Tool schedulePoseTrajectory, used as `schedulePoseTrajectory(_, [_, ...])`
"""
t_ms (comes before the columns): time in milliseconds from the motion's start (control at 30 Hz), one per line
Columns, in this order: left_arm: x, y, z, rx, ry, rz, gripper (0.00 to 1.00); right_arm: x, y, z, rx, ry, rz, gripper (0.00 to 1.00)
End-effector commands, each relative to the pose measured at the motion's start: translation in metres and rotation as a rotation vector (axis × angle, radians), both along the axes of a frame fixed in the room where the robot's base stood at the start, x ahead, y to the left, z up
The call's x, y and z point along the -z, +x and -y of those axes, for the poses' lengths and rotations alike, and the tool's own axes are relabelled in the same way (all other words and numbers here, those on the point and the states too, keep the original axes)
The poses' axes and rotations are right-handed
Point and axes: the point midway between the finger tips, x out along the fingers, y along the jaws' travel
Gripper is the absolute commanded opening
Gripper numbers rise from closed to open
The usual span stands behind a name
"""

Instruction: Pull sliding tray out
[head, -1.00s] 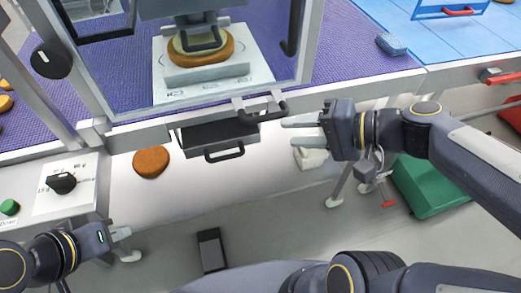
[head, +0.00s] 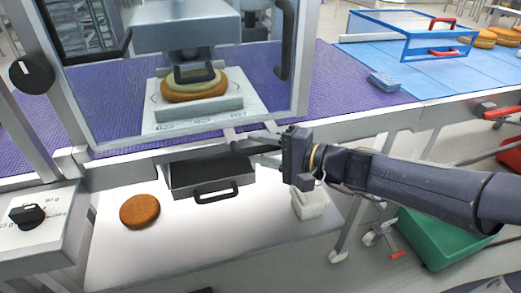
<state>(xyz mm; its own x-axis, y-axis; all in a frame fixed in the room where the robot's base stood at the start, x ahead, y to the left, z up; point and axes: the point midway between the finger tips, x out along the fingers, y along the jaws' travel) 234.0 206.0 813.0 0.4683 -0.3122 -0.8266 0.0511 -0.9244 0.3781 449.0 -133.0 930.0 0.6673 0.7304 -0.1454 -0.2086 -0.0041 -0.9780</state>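A dark shallow tray (head: 210,176) with a grey front and a black loop handle (head: 217,194) sits under the machine's front edge. A second black handle (head: 243,148) is on the machine front, just above the tray's right end. My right gripper (head: 258,147) reaches in from the right, its fingers apart at this second handle. The handle appears to lie between them; contact is hard to tell. Inside the clear-fronted machine, a filled round (head: 195,90) rests on a pale plate (head: 160,122) below a press head. My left gripper is out of view.
A brown round (head: 140,211) lies on the white lower shelf (head: 190,240), left of the tray. A small white block (head: 306,204) stands right of it. A green crate (head: 430,236) is on the floor at right.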

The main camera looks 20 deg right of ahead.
Motion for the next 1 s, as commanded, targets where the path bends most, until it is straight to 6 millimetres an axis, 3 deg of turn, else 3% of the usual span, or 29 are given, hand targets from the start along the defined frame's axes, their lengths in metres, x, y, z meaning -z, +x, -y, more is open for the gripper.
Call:
schedulePoseTrajectory(300, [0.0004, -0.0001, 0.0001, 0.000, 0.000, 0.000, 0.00, 0.0004, 0.0021, -0.0026, 0.000, 0.000, 0.000, 0.37])
schedulePoseTrajectory(600, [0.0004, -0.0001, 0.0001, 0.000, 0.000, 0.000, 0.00, 0.0004, 0.0020, -0.0023, 0.000, 0.000, 0.000, 0.00])
schedulePoseTrajectory(1000, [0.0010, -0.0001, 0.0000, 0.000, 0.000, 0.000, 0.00, 0.0008, 0.0025, 0.0049, 0.002, -0.003, 0.001, 0.00])
